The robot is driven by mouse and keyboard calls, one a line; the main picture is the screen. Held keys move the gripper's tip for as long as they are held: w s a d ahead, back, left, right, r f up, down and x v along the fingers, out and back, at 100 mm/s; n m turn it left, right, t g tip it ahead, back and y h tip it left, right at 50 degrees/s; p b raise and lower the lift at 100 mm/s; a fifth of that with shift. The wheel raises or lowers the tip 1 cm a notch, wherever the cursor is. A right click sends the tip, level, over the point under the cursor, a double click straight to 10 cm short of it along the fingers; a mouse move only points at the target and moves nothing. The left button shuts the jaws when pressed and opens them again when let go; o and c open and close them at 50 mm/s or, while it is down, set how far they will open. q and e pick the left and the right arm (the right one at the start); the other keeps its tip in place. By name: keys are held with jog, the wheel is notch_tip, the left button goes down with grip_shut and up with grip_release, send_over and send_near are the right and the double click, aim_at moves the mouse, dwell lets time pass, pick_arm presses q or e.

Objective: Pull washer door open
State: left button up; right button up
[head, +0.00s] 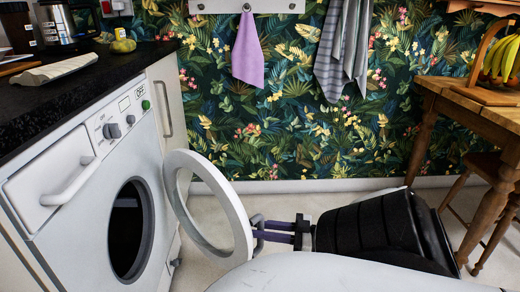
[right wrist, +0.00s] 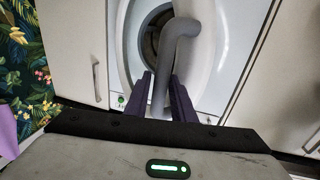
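The white washer (head: 98,170) stands at the left under a dark counter. Its round door (head: 240,232) is a white ring swung well out from the front, so the dark drum opening (head: 128,230) shows. The door's grey bent handle (head: 257,222) faces right. My right gripper (head: 268,231), with purple fingers, reaches it from the right. In the right wrist view the grey handle (right wrist: 185,28) runs down between the two fingers (right wrist: 161,85), which close around it. My left gripper is not in view.
A wooden table (head: 440,92) with a banana basket (head: 490,92) and a chair stand at the right. Cupboard fronts flank the washer. Pale floor (head: 208,180) lies between the door and the patterned wall.

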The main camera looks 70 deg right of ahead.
jog(key=s+d, duration=0.1)
jog(key=s, duration=0.8)
jog(key=shift+s+d, duration=0.25)
jog(key=shift+s, duration=0.05)
